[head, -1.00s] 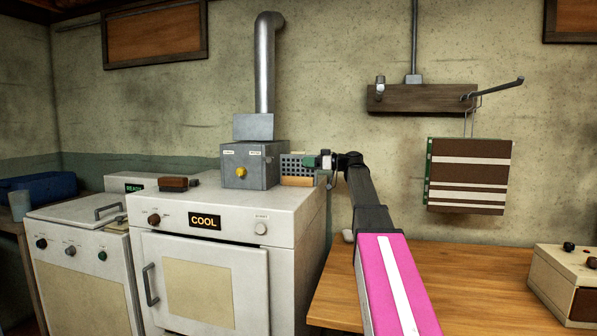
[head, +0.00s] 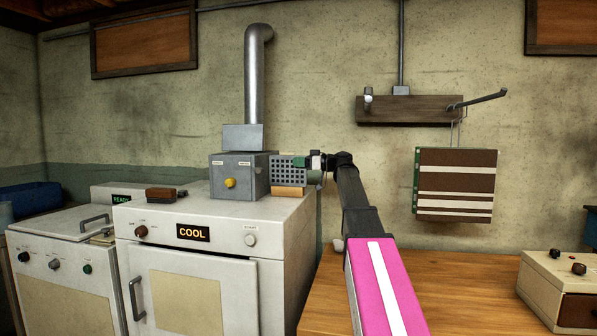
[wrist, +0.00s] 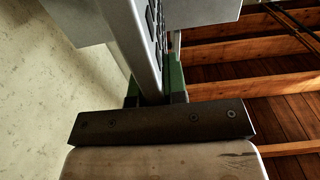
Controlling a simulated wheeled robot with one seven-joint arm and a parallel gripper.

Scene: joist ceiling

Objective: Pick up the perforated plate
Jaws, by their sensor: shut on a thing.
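The perforated plate (head: 287,170) is a grey panel with a grid of holes, standing upright on the oven top, right of a grey metal box. My gripper (head: 314,162) is shut on its right edge. In the wrist view the plate (wrist: 137,38) runs away from me between the green fingers (wrist: 158,92). A small wooden block (head: 288,191) is directly below the plate. I cannot tell whether the plate's lower edge is clear of the block.
The grey box (head: 233,177) with a yellow knob and a duct (head: 255,75) stands close left of the plate. The oven (head: 198,270) reads COOL. A striped panel (head: 456,184) hangs from a wall hook at right. The wooden bench (head: 440,285) has bare room.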

